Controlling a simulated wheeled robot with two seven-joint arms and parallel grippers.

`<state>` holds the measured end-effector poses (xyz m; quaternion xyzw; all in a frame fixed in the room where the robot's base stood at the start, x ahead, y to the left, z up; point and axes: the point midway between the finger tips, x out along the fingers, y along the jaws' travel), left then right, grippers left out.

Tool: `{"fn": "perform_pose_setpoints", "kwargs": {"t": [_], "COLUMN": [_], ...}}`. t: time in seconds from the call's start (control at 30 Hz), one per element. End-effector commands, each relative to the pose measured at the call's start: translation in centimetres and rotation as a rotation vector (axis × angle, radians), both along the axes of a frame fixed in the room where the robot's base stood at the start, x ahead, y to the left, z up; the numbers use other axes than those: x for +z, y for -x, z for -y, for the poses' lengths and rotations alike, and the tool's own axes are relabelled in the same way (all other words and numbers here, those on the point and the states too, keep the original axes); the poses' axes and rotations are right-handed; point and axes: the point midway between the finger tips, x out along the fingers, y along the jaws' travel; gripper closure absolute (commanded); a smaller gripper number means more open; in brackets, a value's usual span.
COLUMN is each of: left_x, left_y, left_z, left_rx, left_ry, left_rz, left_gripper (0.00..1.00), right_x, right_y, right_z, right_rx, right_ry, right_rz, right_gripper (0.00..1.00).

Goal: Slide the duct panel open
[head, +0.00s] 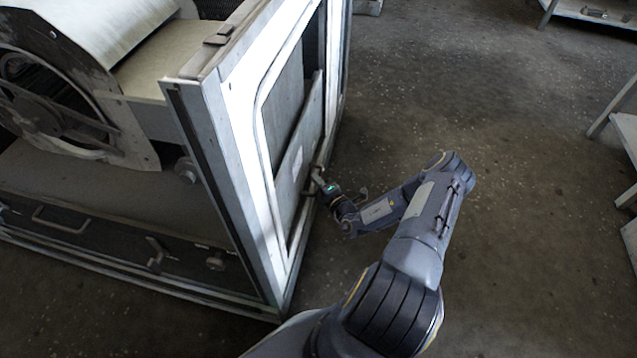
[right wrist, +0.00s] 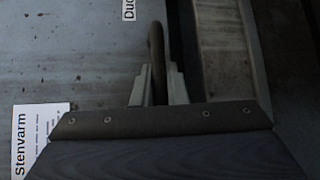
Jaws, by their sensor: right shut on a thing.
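The duct panel (head: 296,165) is a grey sheet set in the opening of the housing's white side frame. It covers the lower part of the opening, and a dark gap shows above it. In the right wrist view the panel (right wrist: 75,65) fills the left side, with a curved dark handle (right wrist: 156,45) on it. My right gripper (head: 318,180) is at the panel's outer edge, and its fingers (right wrist: 157,88) are shut around the handle. My left gripper is not in view.
The blower housing (head: 215,100) stands at left, with a round fan (head: 50,115) inside and a dark drawer front (head: 110,240) below. Open concrete floor (head: 520,200) lies to the right. Metal shelving (head: 625,130) stands at the far right edge.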

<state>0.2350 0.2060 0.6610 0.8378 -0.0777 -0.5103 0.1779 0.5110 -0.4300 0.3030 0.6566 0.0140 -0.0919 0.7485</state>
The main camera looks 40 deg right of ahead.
Motion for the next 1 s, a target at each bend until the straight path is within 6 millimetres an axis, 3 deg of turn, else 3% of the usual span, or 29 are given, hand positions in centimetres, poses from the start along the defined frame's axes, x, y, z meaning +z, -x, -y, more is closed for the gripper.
{"fn": "perform_pose_setpoints", "kwargs": {"t": [0.03, 0.27, 0.6, 0.8, 1.0], "left_x": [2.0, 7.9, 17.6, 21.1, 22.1], "left_y": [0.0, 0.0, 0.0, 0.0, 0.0], "left_z": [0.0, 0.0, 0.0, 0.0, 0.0], "left_rx": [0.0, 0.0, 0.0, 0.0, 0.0], "left_ry": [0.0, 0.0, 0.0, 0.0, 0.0], "left_rz": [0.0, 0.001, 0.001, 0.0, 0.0], "left_gripper": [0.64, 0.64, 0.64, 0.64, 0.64], "right_x": [2.3, 8.9, 20.0, 24.1, 25.4], "right_y": [0.0, 0.0, -0.1, -0.1, -0.1], "right_z": [0.0, 0.0, 0.1, 0.0, 0.0], "right_rx": [0.0, 0.0, -0.001, 0.0, -0.001], "right_ry": [0.0, 0.0, 0.001, 0.001, 0.001], "right_rz": [0.006, 0.007, 0.007, 0.007, 0.008], "right_gripper": [1.0, 1.0, 1.0, 1.0, 1.0]}}
